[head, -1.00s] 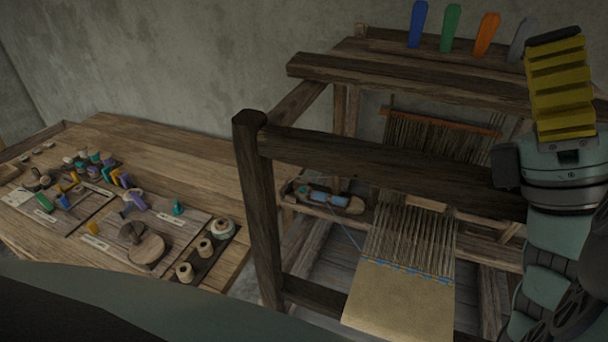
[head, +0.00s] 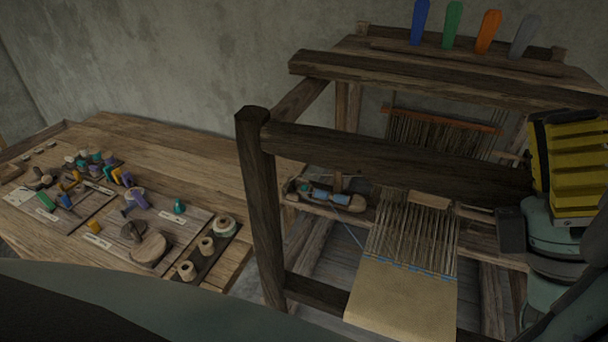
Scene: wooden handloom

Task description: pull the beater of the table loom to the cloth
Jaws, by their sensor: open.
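The wooden loom (head: 400,160) stands at the right, with its dark front crossbar across the middle. Tan cloth (head: 400,300) hangs at the front, with a blue weft line along its upper edge. Pale warp threads (head: 412,235) run back from it under the crossbar. A short pale wooden piece (head: 430,199) shows across the warp just below the crossbar. It may be part of the beater; the rest is hidden. Behind hangs an orange-topped bar (head: 440,118) with vertical cords. My gripper (head: 570,125), with yellow ribbed fingers, is open at the right edge, beside the crossbar's right end.
A boat-shaped shuttle (head: 333,197) with blue yarn lies left of the warp. Blue, green, orange and grey pegs stand along the loom's top. A wooden table (head: 190,150) at left holds spools and boards. The front-left post (head: 262,200) stands between.

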